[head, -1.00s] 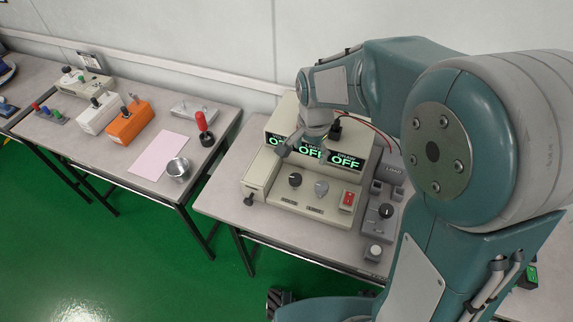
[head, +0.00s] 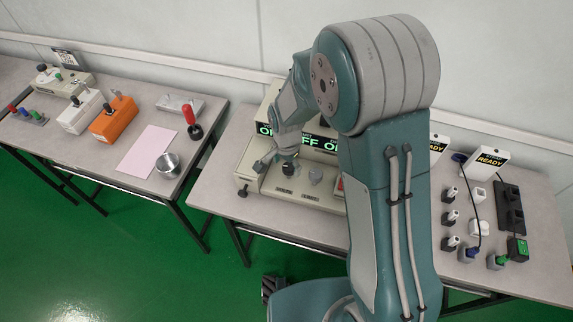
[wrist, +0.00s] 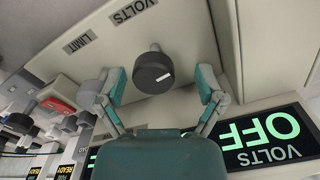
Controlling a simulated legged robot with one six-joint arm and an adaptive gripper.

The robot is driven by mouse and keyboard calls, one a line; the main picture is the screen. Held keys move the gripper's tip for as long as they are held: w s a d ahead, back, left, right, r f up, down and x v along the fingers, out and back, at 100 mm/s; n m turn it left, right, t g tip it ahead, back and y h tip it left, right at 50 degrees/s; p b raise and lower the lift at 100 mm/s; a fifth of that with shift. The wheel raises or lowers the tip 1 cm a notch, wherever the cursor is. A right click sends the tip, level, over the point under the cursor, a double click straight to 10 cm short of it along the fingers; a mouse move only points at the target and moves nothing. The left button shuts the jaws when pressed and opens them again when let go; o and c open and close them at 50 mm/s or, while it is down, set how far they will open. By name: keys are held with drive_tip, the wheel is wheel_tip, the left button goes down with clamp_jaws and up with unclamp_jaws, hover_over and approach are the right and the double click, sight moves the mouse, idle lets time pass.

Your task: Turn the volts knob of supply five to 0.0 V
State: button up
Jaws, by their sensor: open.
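The supply (head: 250,180) is a beige unit on the right-hand table, with green OFF displays. Its volts knob (wrist: 153,73) is black and round with a white pointer mark, and it sits near the VOLTS label (wrist: 133,10) in the wrist view. It also shows as a dark knob in the head view (head: 288,170). My gripper (wrist: 162,86) is open, with one finger on each side of the volts knob and visible gaps between. The volts display (wrist: 262,136) reads OFF. My arm hides the right part of the supply in the head view.
A grey knob (head: 316,176) stands right of the volts knob. A red switch (wrist: 56,104) shows in the wrist view. Chargers marked READY (head: 489,158) stand farther right. The left table holds an orange tester (head: 112,121), pink paper (head: 147,150) and a metal cup (head: 167,164).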

drive_tip(key=shift+d+f, duration=0.1)
drive_tip(key=shift+d, duration=0.35)
drive_tip(key=c, duration=1.1)
drive_tip(key=shift+a, duration=0.1)
drive_tip(key=shift+c, duration=0.2)
drive_tip(key=shift+s, duration=0.1)
drive_tip(key=n, duration=0.3)
drive_tip(key=shift+f+n, duration=0.1)
drive_tip(key=shift+n, duration=0.3)
drive_tip(key=n, duration=0.4)
drive_tip(key=shift+n, duration=0.3)
drive_tip(key=n, duration=0.4)
drive_tip(key=shift+s, duration=0.1)
drive_tip(key=shift+n, duration=1.7)
